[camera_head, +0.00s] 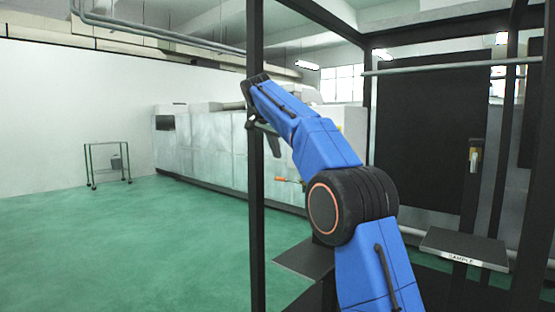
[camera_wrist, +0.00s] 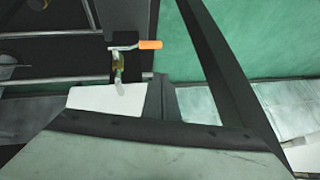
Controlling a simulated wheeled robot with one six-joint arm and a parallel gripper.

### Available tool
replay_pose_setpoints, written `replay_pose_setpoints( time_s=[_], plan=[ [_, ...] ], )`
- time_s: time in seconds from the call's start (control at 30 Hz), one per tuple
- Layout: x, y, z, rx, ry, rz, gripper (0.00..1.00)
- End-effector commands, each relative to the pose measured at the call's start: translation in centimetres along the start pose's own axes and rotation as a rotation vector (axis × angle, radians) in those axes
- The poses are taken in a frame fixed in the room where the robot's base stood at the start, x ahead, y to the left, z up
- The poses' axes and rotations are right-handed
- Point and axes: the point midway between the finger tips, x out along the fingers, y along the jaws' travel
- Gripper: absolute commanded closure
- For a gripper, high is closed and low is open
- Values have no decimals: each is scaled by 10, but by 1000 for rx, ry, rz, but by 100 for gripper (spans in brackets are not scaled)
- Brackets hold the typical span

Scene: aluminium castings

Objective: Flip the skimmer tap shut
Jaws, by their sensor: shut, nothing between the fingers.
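The skimmer tap shows in the wrist view as a small brass and metal body (camera_wrist: 119,62) with a lever ending in an orange grip (camera_wrist: 150,44). The lever lies crosswise, its grip pointing right. In the head view the orange grip (camera_head: 281,179) shows small, just right of a dark upright post, below my gripper. My gripper (camera_head: 274,146) hangs from the end of my blue arm, beside that post. It is shut and empty, apart from the tap. Its fingers cannot be clearly made out in the wrist view.
The dark upright post (camera_head: 257,220) of a frame stands close to my gripper. A dark plate (camera_head: 306,259) sits low beside it. A shelf marked SAMPLE (camera_head: 464,247) is at right. A long pale machine (camera_head: 215,150) stands behind. Green floor (camera_head: 120,240) is open at left.

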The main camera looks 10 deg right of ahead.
Motion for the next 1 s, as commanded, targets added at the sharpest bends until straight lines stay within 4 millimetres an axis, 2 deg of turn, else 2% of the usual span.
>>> replay_pose_setpoints(
  time_s=[0.23,0.4,0.6,1.0],
  plan=[
    [-37,-8,1,1,0,-3,100],
    [-52,-11,0,1,1,-2,100],
    [-60,-11,0,0,1,-1,100],
    [-62,-10,0,-3,0,-1,100]
  ],
)
